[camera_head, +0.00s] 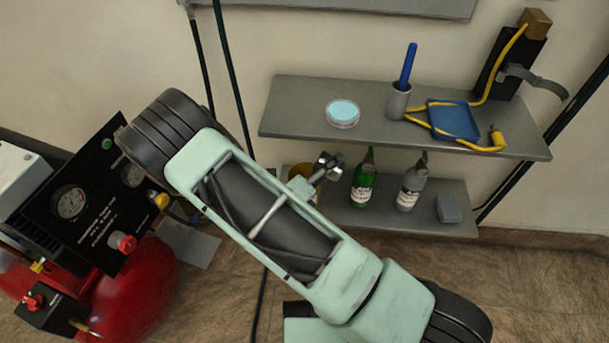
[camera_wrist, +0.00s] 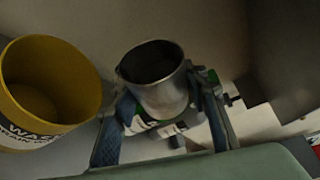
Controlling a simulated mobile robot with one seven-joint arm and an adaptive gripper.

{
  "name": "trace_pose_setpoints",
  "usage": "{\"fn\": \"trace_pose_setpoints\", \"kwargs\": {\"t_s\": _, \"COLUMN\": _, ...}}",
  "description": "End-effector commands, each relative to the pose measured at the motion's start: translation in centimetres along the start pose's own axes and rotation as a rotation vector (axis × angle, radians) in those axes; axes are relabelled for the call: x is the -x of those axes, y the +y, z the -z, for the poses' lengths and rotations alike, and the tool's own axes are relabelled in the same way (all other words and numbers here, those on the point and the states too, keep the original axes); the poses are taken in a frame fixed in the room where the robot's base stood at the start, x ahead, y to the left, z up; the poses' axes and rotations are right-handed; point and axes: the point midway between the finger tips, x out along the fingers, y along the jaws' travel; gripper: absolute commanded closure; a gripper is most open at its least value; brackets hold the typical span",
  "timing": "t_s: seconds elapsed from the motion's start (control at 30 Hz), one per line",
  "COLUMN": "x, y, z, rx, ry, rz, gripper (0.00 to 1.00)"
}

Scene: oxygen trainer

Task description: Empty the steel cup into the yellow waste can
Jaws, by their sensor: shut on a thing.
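The steel cup (camera_wrist: 158,92) is between the two blue-padded fingers of my gripper (camera_wrist: 165,88) in the wrist view. My gripper is shut on it. The cup's open mouth faces up toward the camera, and its inside is dark, so I cannot tell what it holds. The yellow waste can (camera_wrist: 75,92) stands to the left of the cup, apart from it, with its mouth open and a white label on its side. In the head view, only part of the yellow can (camera_head: 303,177) shows on the lower shelf behind my arm. My arm hides much of that area.
The lower shelf (camera_head: 430,222) also holds a green bottle (camera_head: 364,182), a grey bottle (camera_head: 410,186) and a grey block (camera_head: 448,209). The upper shelf (camera_head: 285,120) holds a dish (camera_head: 343,114), a grey holder (camera_head: 398,102) and a blue tray (camera_head: 454,120). A red compressor (camera_head: 140,285) stands left.

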Motion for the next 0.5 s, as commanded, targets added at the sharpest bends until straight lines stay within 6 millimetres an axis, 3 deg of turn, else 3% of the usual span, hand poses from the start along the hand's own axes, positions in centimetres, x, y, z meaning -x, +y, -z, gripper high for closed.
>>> {"fn": "trace_pose_setpoints", "kwargs": {"t_s": 0.5, "x": 0.6, "y": -0.2, "z": -1.5, "rx": 0.152, "ry": 0.0, "rz": 0.064, "gripper": 0.9}}
